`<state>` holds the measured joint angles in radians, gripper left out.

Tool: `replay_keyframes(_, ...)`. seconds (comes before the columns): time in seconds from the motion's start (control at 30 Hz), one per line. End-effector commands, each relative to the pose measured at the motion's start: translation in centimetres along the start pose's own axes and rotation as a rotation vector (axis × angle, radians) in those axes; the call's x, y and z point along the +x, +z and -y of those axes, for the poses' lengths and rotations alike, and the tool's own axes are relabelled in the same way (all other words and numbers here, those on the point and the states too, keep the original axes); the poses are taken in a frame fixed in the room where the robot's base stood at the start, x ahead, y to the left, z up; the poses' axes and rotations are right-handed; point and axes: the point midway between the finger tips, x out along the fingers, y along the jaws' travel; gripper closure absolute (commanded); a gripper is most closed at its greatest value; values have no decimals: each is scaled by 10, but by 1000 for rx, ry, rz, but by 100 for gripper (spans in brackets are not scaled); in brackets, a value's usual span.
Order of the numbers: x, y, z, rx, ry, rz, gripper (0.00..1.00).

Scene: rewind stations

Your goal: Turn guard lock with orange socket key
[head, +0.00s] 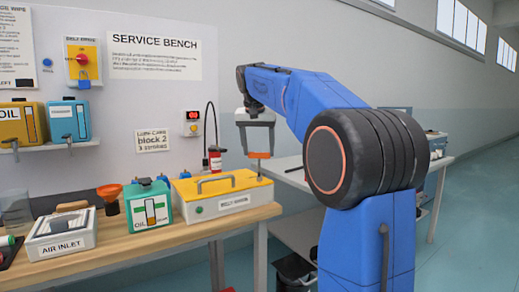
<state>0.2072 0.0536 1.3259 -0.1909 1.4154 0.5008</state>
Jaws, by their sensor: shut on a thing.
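The orange socket key (259,156) is upright below my gripper (258,151), with its orange top between the fingers and its thin shaft pointing down. My gripper is shut on the key. The guard is a yellow box (222,185) with a grey handle and a white label, at the right end of the wooden bench. The key's lower end is at the box's right back corner. The guard lock is too small to make out there, and I cannot tell whether the key is seated on it.
On the bench (150,249) stand a green oil can (148,204), an orange funnel (109,191) and a grey air inlet box (62,234). A red bottle (215,160) stands behind the guard. A shelf holds yellow and blue cans. Open floor (465,220) lies at right.

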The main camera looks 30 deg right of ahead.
Motion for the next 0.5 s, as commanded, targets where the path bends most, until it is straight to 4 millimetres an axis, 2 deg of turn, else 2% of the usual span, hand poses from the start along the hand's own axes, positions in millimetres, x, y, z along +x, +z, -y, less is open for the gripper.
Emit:
replay_keyframes(0.3,0,-1,4,218,89,-2,62)
replay_keyframes(0.5,0,-1,4,276,114,-1,62)
